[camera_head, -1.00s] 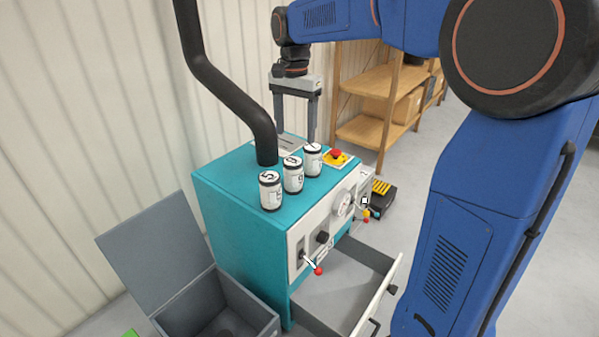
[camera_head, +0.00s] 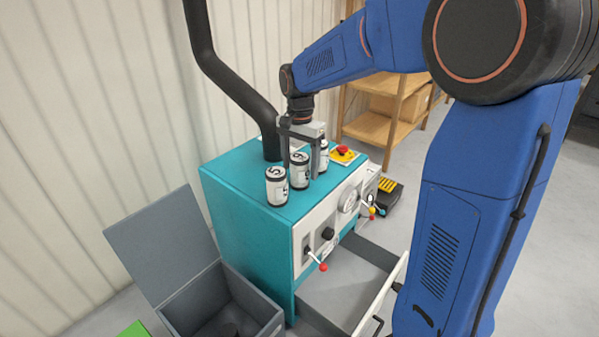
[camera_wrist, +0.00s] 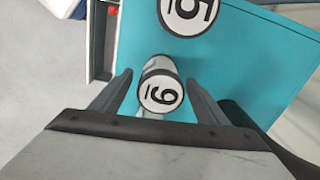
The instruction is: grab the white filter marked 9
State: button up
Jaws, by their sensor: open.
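The white filter marked 9 (camera_head: 300,176) is the middle one of three upright filters on the teal machine top. It is a white cylinder with dark bands, and its numbered end faces up in the wrist view (camera_wrist: 161,93). My gripper (camera_head: 301,168) is open and over it, pointing down. In the wrist view my gripper's two fingers (camera_wrist: 160,78) stand on either side of the filter, with a visible gap on each side. I cannot tell exactly how low the fingertips reach beside it.
The filter marked 5 (camera_head: 277,187) stands nearest the front left, and a third filter (camera_head: 324,158) is partly hidden behind my gripper. A black pipe (camera_head: 240,92) rises behind them. A red button (camera_head: 343,150) is to the right. Below are an open drawer (camera_head: 345,283) and an open grey bin (camera_head: 190,295).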

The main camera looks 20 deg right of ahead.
jog(key=shift+f, duration=1.3)
jog(key=shift+c, duration=0.3)
jog(key=c, duration=1.1)
jog(key=shift+c, duration=0.2)
jog(key=shift+r, duration=0.15)
